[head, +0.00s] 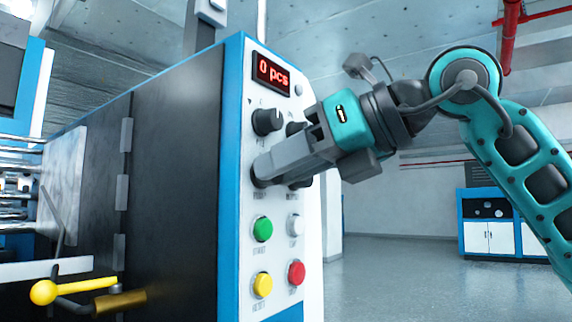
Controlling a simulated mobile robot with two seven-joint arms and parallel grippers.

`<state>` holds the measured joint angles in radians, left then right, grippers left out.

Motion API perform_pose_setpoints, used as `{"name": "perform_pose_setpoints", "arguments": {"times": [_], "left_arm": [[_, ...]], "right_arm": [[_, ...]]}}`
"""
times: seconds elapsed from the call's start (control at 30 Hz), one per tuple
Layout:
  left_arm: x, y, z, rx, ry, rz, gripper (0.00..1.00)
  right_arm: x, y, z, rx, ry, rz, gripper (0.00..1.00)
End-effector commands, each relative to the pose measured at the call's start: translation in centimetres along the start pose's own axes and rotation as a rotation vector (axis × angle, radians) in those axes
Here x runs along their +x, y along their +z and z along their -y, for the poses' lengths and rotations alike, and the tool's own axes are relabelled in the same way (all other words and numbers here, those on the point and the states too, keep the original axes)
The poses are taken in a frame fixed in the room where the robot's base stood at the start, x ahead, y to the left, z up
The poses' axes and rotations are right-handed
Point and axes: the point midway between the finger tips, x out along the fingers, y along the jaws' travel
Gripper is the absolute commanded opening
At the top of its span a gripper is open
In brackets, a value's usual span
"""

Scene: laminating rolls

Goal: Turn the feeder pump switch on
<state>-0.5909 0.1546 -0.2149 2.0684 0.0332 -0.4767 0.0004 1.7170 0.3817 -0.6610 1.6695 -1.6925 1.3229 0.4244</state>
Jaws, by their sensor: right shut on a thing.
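The control panel (233,135) is the narrow white face of the machine, edged in blue. My right gripper (264,170) comes in from the right. Its fingers are shut on a black knob (257,183) at the left of the panel's lower knob row. The fingers hide most of this knob, so I cannot see which way it points. The small labels are too blurred to tell whether it is the feeder pump switch. Another black knob (266,121) sits above it. The right-hand knobs are partly hidden behind my gripper. My left gripper is out of view.
Below the knobs are a green button (263,229), a white button (295,225), a yellow button (262,285) and a red button (296,273). The display (271,73) reads "0 pcs". A yellow-knobbed lever (44,292) is at lower left. The floor at right is clear.

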Motion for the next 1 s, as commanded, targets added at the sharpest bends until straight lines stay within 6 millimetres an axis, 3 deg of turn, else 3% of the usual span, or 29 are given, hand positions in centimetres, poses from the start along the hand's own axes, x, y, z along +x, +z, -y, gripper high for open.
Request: {"name": "perform_pose_setpoints", "arguments": {"times": [0.33, 0.87, 0.9, 1.0], "left_arm": [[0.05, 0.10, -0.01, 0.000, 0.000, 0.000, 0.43], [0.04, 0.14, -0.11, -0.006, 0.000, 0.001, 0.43], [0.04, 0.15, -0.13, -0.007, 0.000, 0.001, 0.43], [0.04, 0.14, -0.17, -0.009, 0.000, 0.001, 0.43]], "right_arm": [[-0.03, 0.02, 0.09, 0.130, 0.047, 0.010, 0.00], [-0.05, 0.06, 0.12, 0.153, 0.055, 0.013, 0.00], [-0.05, 0.06, 0.12, 0.153, 0.055, 0.013, 0.33], [-0.04, 0.05, 0.12, 0.153, 0.054, 0.013, 0.42]]}}
